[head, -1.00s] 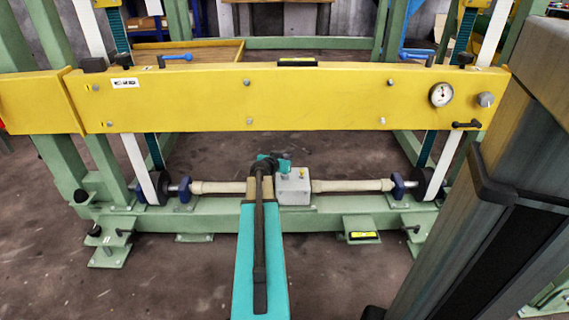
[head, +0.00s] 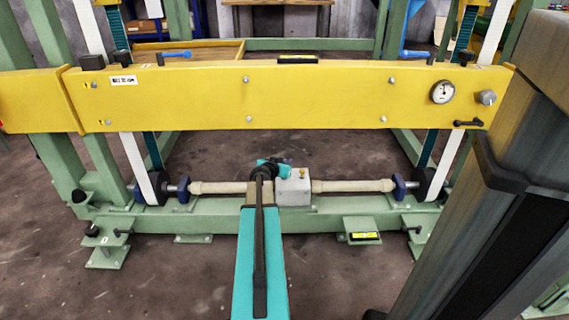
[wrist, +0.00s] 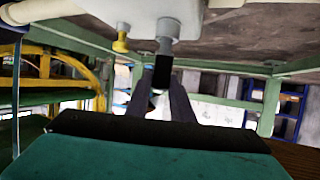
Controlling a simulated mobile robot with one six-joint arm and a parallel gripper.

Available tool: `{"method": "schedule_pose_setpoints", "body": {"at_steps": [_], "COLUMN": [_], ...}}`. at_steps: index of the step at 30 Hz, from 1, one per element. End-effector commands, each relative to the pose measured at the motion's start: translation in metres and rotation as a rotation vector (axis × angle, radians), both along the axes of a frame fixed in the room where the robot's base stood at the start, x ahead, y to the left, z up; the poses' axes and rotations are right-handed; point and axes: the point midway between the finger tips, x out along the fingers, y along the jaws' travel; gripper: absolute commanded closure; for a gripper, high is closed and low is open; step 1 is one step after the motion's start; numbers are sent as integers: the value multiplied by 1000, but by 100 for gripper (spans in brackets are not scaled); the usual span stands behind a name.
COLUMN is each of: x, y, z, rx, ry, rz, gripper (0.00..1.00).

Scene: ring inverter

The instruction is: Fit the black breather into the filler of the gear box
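The gear box (head: 293,188) is a light grey block on the shaft line behind my arm in the head view. In the wrist view it hangs at the top of the picture (wrist: 140,12), with its round filler neck (wrist: 168,29) pointing down toward my gripper. My gripper (wrist: 162,86) has its two grey fingers on either side of the black breather (wrist: 163,70) and appears shut on it. The breather lines up with the filler, a grey stem between them; I cannot tell whether it is seated. In the head view my arm hides the fingers and breather.
A yellow knob (wrist: 120,42) sits close beside the filler. Cream shaft covers (head: 352,186) run out from the gear box above the green base beam (head: 335,217). Floor in front is mostly clear.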

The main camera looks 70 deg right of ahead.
Motion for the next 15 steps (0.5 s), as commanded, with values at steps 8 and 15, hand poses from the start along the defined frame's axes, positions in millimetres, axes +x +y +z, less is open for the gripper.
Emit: {"method": "schedule_pose_setpoints", "body": {"at_steps": [8, 15], "x": [0, 0], "y": [0, 0], "z": [0, 2], "rx": [0, 0], "ry": [0, 1], "rz": [0, 0], "gripper": [63, 63]}}
